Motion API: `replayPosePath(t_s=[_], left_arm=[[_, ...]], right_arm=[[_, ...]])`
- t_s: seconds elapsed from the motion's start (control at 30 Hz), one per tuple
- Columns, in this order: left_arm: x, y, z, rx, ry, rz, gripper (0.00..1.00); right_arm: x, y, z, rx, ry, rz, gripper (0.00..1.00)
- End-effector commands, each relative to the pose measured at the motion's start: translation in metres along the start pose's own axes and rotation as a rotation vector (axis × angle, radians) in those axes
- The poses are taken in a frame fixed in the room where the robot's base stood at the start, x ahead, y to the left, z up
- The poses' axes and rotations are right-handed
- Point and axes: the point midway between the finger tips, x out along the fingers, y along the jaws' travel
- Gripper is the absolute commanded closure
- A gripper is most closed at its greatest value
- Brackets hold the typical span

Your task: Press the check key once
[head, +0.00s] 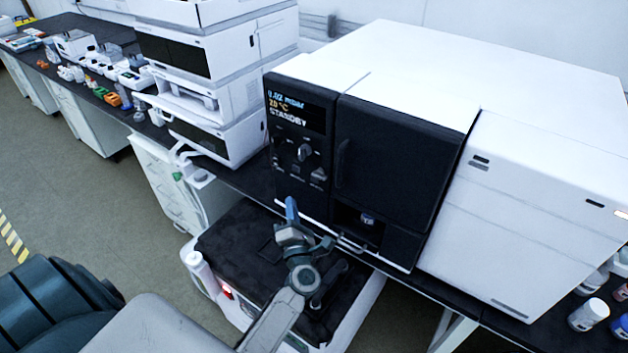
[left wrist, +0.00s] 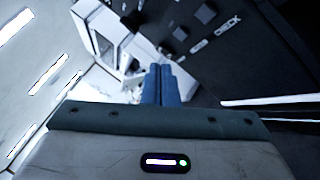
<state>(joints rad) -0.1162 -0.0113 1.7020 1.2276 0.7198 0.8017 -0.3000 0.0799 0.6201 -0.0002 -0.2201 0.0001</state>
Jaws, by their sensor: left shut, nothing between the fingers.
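The black control panel (head: 299,125) is on the front left of the large white and black instrument, with a lit display reading STANDBY. Below the display are a round knob and small keys. In the left wrist view the panel (left wrist: 248,62) is tilted, with a CHECK label (left wrist: 228,26) at the upper right and square grey keys near it; I cannot tell for sure which key the label belongs to. My left gripper (head: 291,208) is shut and empty, its blue fingers in front of and below the panel. The blue fingers (left wrist: 161,82) appear apart from the keys. My right gripper is not in view.
A stack of white modules (head: 222,85) stands left of the instrument on the dark bench. A black door (head: 385,165) is right of the panel. A black-topped cart is below my left gripper. Bottles (head: 588,315) stand at the lower right.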

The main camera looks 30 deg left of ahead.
Motion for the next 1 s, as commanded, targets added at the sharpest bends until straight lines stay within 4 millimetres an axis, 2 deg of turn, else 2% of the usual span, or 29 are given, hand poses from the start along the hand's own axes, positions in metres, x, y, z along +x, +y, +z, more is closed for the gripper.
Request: replayPosePath(t_s=[0.3, 0.5, 1.0], left_arm=[[0.032, -0.024, 0.023, -0.003, -0.001, 0.001, 1.0], [0.046, -0.034, 0.034, 0.0, -0.001, 0.001, 1.0], [0.052, -0.037, 0.038, 0.0, -0.001, 0.0, 1.0]], right_arm=[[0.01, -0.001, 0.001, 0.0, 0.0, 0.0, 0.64], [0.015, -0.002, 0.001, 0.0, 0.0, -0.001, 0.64], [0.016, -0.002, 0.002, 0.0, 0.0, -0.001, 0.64]])
